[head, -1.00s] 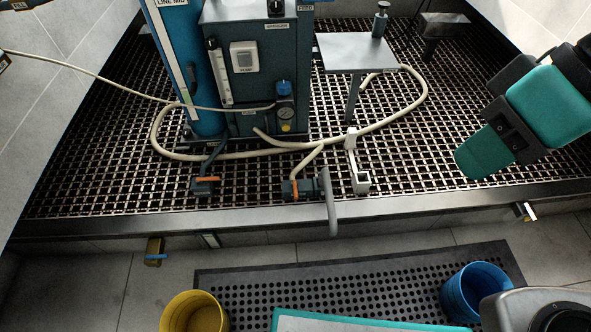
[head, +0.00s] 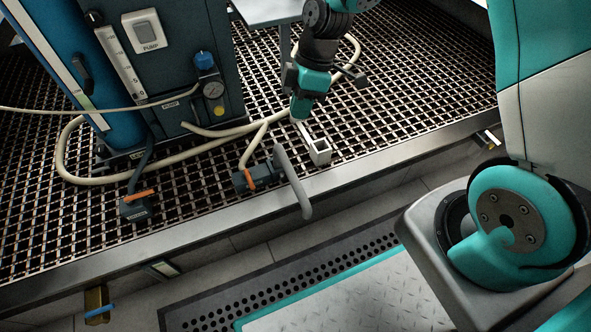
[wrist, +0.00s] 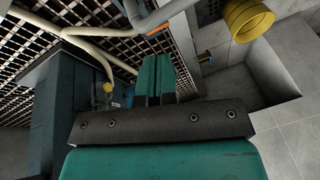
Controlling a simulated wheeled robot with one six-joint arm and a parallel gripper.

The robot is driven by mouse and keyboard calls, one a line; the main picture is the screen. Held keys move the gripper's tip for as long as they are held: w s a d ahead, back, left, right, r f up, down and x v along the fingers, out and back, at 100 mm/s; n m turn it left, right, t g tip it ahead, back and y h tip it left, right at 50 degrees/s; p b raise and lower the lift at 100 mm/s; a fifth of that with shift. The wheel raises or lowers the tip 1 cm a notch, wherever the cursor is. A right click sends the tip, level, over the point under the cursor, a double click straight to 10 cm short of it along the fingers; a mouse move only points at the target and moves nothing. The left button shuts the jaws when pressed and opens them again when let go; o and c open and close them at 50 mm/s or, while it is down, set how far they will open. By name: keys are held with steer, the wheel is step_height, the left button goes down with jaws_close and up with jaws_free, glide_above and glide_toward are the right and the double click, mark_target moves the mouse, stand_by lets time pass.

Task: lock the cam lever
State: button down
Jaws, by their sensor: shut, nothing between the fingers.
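A dark grey coupling (head: 243,181) with an orange lever (head: 265,174) lies on the grating near its front edge. A grey curved pipe or handle (head: 292,180) stands beside it and reaches over the edge. A second coupling (head: 135,211) with an orange lever (head: 140,194) lies further left. I cannot tell which lever is the cam lever. My gripper (head: 299,113) points down with teal fingers shut and empty, above and behind the coupling, apart from it. In the wrist view the shut fingers (wrist: 154,78) hide part of the area; an orange piece (wrist: 157,31) shows beyond them.
Cream hoses (head: 180,150) loop across the grating. The blue pump cabinet (head: 160,75) stands at the left rear. A brass fitting with a blue handle (head: 98,306) sits below the front edge.

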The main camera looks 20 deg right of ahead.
steer(key=shift+n, duration=0.7)
steer(key=f+b, duration=0.2)
steer(key=f, duration=0.3)
steer(key=f+b, duration=0.2)
steer(key=f, duration=0.4)
steer(key=a+f+b, duration=0.1)
steer(key=f+b, duration=0.2)
steer(key=f, duration=0.2)
steer(key=shift+a+f, duration=0.1)
steer(key=shift+f, duration=0.15)
